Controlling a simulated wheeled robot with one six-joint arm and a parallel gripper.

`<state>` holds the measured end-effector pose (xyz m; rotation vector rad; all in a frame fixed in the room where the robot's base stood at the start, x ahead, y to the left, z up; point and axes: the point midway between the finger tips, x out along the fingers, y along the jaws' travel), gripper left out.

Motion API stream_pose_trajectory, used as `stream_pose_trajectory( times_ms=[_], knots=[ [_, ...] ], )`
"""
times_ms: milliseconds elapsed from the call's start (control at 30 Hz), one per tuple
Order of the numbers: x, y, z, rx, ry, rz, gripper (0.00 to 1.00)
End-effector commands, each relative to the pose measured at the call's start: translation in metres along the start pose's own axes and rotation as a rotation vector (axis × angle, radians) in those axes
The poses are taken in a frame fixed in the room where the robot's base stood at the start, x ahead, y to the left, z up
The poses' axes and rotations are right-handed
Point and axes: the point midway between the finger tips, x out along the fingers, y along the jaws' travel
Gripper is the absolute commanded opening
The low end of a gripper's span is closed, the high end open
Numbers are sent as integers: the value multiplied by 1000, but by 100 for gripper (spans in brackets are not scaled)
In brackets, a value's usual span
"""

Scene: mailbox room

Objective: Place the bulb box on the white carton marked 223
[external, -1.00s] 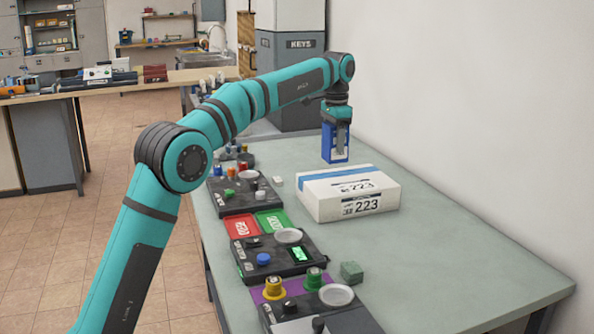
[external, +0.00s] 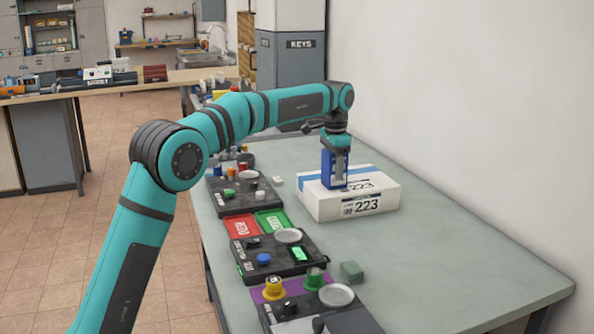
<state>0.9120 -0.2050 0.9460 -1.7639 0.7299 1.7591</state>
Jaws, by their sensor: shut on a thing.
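The white carton marked 223 (external: 376,200) lies on the grey-green table, with a blue stripe along its far top edge. My gripper (external: 335,165) points down over the left part of the carton's top. It is shut on the blue bulb box (external: 327,170), which is upright. The box's lower end appears at the carton's top face; I cannot tell whether it touches or hangs just above. The gripper fingers hide part of the box.
Black device panels (external: 275,254) with knobs and buttons line the table's left edge, with red (external: 240,227) and green (external: 273,221) trays among them. A small green block (external: 352,271) lies nearer. The table's right side (external: 460,255) is clear. A white wall stands at right.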

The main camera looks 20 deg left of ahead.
Motion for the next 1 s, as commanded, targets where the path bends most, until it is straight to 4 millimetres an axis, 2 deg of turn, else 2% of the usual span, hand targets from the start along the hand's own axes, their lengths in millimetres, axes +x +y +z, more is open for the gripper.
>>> stream_pose_trajectory(
  times_ms=[67,100,200,467,600,767,1000],
  knots=[
    [2,0,0,0,0,0,30],
    [2,0,0,0,0,0,58],
    [2,0,0,0,0,0,76],
    [2,0,0,0,0,0,76],
    [-5,0,0,0,0,0,76],
    [-28,0,0,0,2,-1,76],
    [-75,0,0,0,2,-1,76]
  ],
)
